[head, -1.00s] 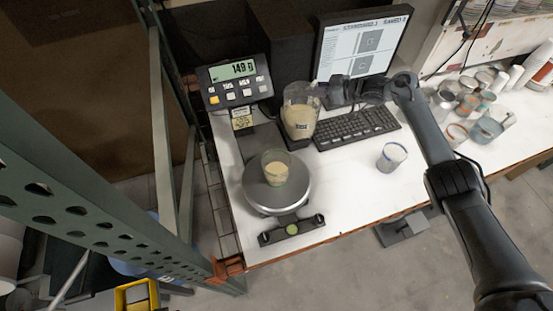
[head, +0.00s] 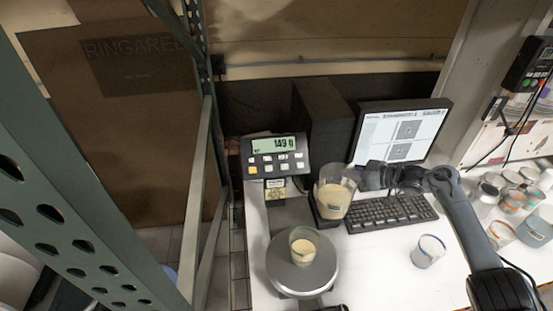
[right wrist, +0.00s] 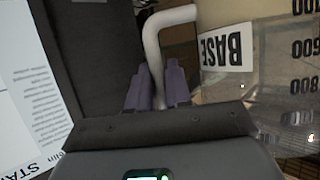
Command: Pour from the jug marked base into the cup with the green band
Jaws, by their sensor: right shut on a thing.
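The clear jug marked base (head: 334,198) holds a cream liquid and looks about upright beside the keyboard. Its BASE label (right wrist: 228,48) shows in the right wrist view. My right gripper (head: 362,178) is at the jug's right side, shut on its pale handle (right wrist: 152,45); its fingers (right wrist: 156,88) are around the handle in the right wrist view. I cannot tell whether the jug is clear of the surface below it. The cup with the green band (head: 303,247) stands on the round scale pan (head: 275,268), with cream liquid inside. My left gripper is not in view.
The scale display (head: 277,146) reads 149 g. A blue-rimmed cup (head: 428,251) stands on the white table. A keyboard (head: 392,213) and monitor (head: 402,135) are behind. Several cans (head: 512,198) crowd the right. A green rack post (head: 70,170) is at left.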

